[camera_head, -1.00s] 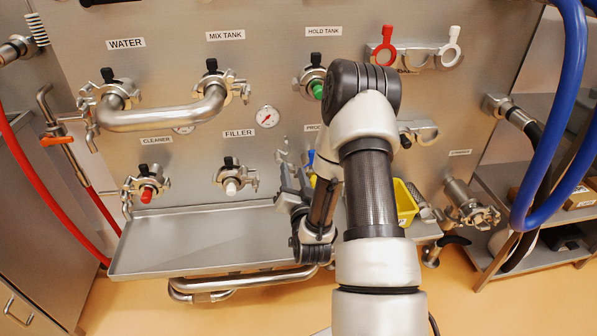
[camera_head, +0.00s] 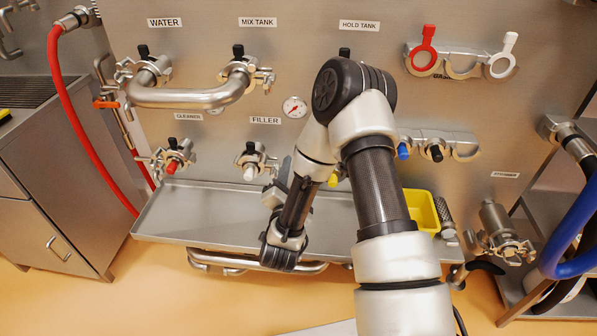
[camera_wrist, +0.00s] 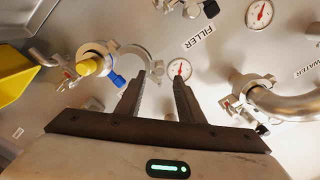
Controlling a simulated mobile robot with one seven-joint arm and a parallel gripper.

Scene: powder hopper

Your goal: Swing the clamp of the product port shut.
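The product port shows in the wrist view with a yellow plug (camera_wrist: 90,67) at left. Its clamp (camera_wrist: 141,50) hangs open, with one half-ring swung out to the right of the plug. A blue knob (camera_wrist: 116,80) sits on the clamp's lower side. In the head view my arm hides most of this port; only a bit of the yellow plug (camera_head: 333,180) shows. My gripper (camera_wrist: 158,78) is open and empty, with the fingers apart. In the wrist view its left fingertip appears close to the half-ring; I cannot tell whether they touch. My gripper (camera_head: 277,189) is left of the port in the head view.
The filler port (camera_head: 252,165) is left of my gripper, above a steel drip tray (camera_head: 190,232). A pipe bend (camera_head: 195,97) joins the water and mix tank ports. A yellow bin (camera_head: 421,212) stands on the tray's right. A rack (camera_head: 465,142) is mounted above it.

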